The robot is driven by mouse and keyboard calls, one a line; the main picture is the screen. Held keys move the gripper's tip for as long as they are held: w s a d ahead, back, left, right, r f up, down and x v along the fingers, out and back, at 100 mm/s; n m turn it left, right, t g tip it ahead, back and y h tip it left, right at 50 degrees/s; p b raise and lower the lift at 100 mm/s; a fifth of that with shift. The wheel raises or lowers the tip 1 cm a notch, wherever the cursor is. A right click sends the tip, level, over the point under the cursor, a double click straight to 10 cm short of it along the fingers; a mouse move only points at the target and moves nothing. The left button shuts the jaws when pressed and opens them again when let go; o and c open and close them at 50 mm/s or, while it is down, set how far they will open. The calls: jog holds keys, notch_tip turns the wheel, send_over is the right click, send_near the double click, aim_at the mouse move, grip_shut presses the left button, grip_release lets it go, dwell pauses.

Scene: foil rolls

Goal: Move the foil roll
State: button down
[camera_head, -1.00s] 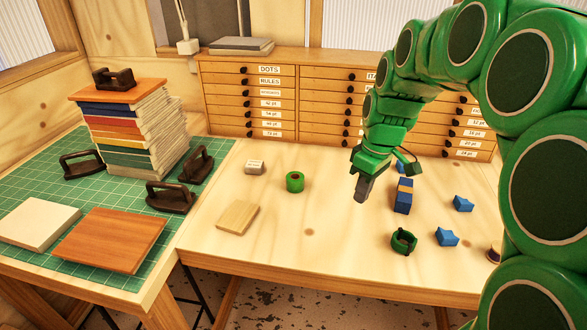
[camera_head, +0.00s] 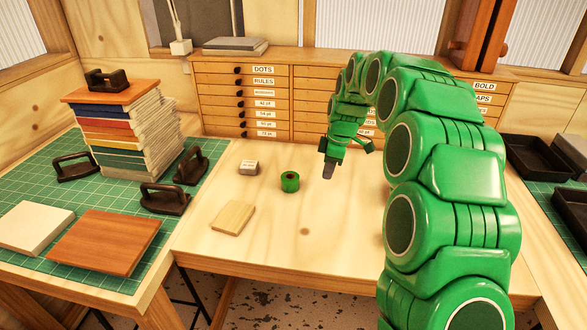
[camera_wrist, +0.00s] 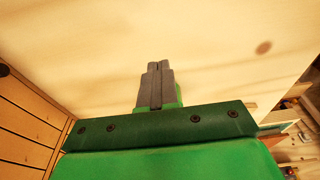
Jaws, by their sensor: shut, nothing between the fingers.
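A small green roll with a dark reddish core (camera_head: 290,181), which looks like the foil roll, stands upright on the pale wooden table (camera_head: 300,255). My gripper (camera_head: 328,174) is a short way to its right, above the table, with its fingers pointing down. The gripper and the roll are apart. In the wrist view the two grey fingers (camera_wrist: 159,72) are pressed together with nothing between them. The roll does not show in the wrist view.
A small grey-white block (camera_head: 249,168) and a flat wooden piece (camera_head: 233,218) lie left of the roll. A stack of books (camera_head: 125,130) and dark-handled tools stand on the green mat. Drawers (camera_head: 260,105) line the back. Black trays (camera_head: 540,160) are at right.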

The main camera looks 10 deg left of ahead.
aim_at(287, 177)
jog(key=a, duration=1.2)
jog(key=shift+s+d+f, duration=0.1)
jog(key=shift+f, duration=0.8)
